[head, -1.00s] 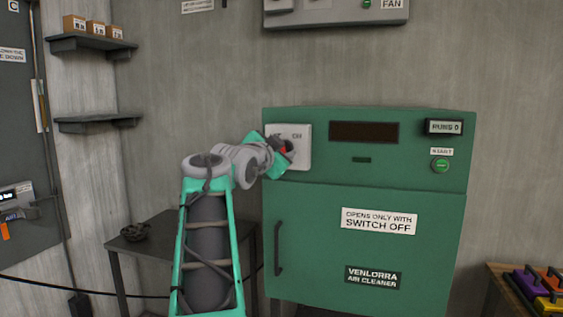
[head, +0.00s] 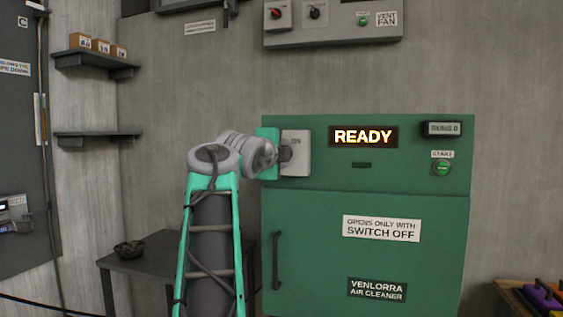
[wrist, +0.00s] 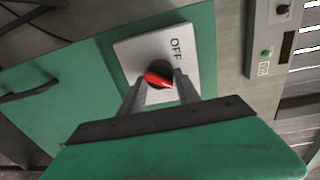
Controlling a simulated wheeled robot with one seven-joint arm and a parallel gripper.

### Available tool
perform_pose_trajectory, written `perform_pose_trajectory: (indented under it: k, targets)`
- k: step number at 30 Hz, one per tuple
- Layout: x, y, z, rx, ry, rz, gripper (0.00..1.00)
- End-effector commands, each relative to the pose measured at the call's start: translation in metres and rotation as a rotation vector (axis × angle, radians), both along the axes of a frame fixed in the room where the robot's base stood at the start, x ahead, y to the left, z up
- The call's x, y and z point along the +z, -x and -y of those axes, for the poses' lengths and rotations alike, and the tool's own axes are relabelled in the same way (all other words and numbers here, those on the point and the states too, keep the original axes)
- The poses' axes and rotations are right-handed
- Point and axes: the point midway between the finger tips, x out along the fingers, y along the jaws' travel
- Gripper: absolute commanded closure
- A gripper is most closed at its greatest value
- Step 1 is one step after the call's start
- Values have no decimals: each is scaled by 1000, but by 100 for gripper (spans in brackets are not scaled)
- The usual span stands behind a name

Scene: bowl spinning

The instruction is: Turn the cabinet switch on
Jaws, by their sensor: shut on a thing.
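The green cabinet (head: 367,255) stands against the wall, and its display (head: 363,136) is lit with "READY". Its switch is a black knob with a red pointer (wrist: 157,80) on a white plate (wrist: 125,50); the plate also shows in the head view (head: 302,139). My gripper (wrist: 160,85) is shut on the knob, a finger on each side. "OFF" shows on the plate in the wrist view, and part of "ON" in the head view. My gripper hides most of the knob in the head view (head: 284,154).
A green start button (head: 442,168) and a runs counter (head: 442,129) are on the cabinet's right. The door handle (head: 277,260) is below the switch. A vent fan panel (head: 335,30) hangs above. A small table (head: 125,262) stands left.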

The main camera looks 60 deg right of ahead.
Motion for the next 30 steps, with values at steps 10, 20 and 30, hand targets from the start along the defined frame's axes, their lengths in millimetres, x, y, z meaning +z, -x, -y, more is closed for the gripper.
perform_pose_trajectory:
  k: [10, 20, 30]
  targets:
    - [1, 1, 0, 0, -20, 156, 100]
    - [2, 1, -1, 0, -25, 188, 100]
    - [2, 1, -1, 0, -25, 187, 53]
